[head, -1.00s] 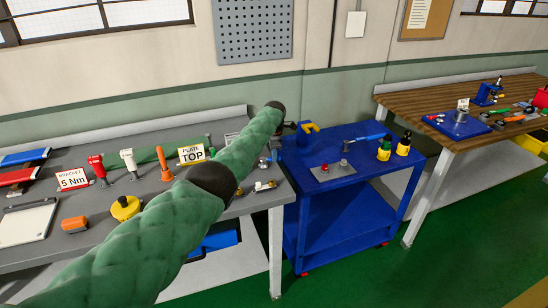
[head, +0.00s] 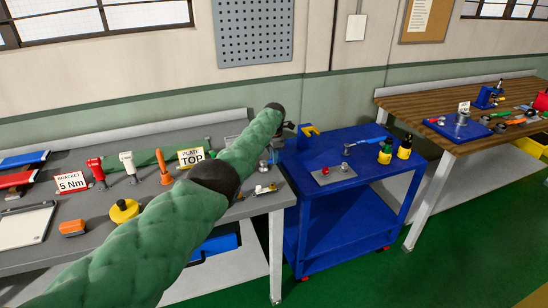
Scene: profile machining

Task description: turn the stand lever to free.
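My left arm reaches across the grey bench in the head view. My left gripper (head: 289,129) is at its far end, dark and small, near the bench's right end and the blue cart's back left corner. The wrist partly hides it, so I cannot tell whether its fingers are open or shut. No lever can be clearly identified as the stand lever. A blue-handled tool (head: 369,140) lies on the blue cart, its near end by a small metal post (head: 347,151). Small metal parts (head: 263,167) sit on the bench near my forearm. My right gripper is not in view.
The grey bench (head: 150,190) holds several tools and signs. A wooden bench (head: 450,93) stands right. Green floor is clear in front.

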